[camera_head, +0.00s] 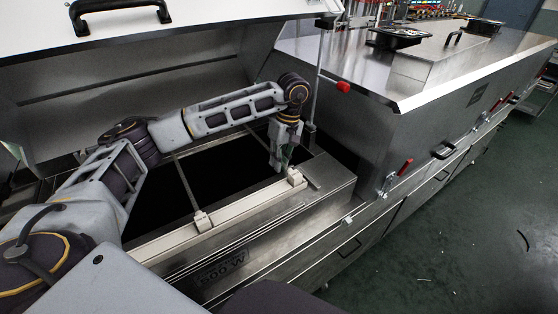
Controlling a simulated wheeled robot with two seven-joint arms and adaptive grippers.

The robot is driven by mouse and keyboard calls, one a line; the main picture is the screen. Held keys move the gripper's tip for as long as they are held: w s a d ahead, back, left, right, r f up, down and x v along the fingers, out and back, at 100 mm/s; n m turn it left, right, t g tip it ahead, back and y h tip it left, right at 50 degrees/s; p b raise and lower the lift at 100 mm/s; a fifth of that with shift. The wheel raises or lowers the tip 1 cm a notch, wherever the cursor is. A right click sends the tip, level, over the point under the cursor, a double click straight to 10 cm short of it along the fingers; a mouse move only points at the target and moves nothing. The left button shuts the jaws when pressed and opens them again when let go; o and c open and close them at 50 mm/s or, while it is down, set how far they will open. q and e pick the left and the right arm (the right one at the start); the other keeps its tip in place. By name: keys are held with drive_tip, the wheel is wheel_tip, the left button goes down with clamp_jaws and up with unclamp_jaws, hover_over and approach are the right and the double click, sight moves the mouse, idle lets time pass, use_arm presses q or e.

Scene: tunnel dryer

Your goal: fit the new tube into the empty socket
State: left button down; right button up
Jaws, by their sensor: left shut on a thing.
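My left gripper (280,165) reaches down into the open dryer chamber, at the right end of the near rail. Its fingers are shut on a thin piece, likely the new tube, which the fingers mostly hide. A white socket block (295,177) stands on the near rail right beside the fingertips. I cannot tell whether the held piece touches it. To the left, a thin tube (186,184) runs across the dark opening to another white socket block (202,220) on the same rail. My right gripper is not in view.
The raised lid (140,85) with a black handle (120,10) stands behind my left arm. The closed steel housing (450,70) fills the right. Green floor (470,230) lies in front, with small debris.

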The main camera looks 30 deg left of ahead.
use_arm(q)
drive_tip(key=shift+f, duration=0.1)
drive_tip(key=c, duration=1.5)
unclamp_jaws()
drive_tip(key=shift+o, duration=0.2)
wheel_tip(320, 180, up, 12)
drive_tip(key=w+d, duration=0.1)
drive_tip(key=w, duration=0.1)
drive_tip(key=shift+f, duration=0.1)
drive_tip(key=shift+d+f, duration=0.1)
idle(0.5)
